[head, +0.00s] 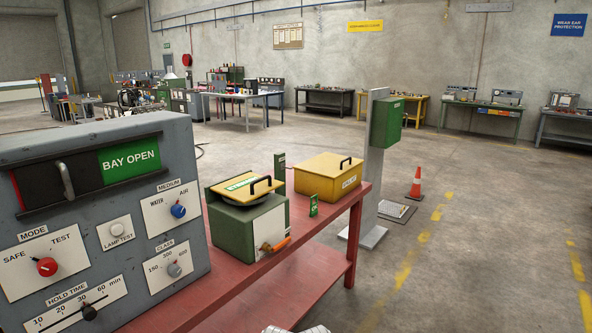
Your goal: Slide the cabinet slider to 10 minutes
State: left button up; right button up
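The grey cabinet (200,240) fills the left side of the head view. At its lower left is a white HOLD TIME plate (118,290) with marks 10, 20, 30 and 60 min, rising from left to right. The black slider knob (89,312) sits on the slot near the 30 mark, right of 10 and 20. The 10 end of the plate is close to the bottom edge of the view, where the plate is partly cut off.

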aim_at(90, 313)
jog(key=u, duration=1.25)
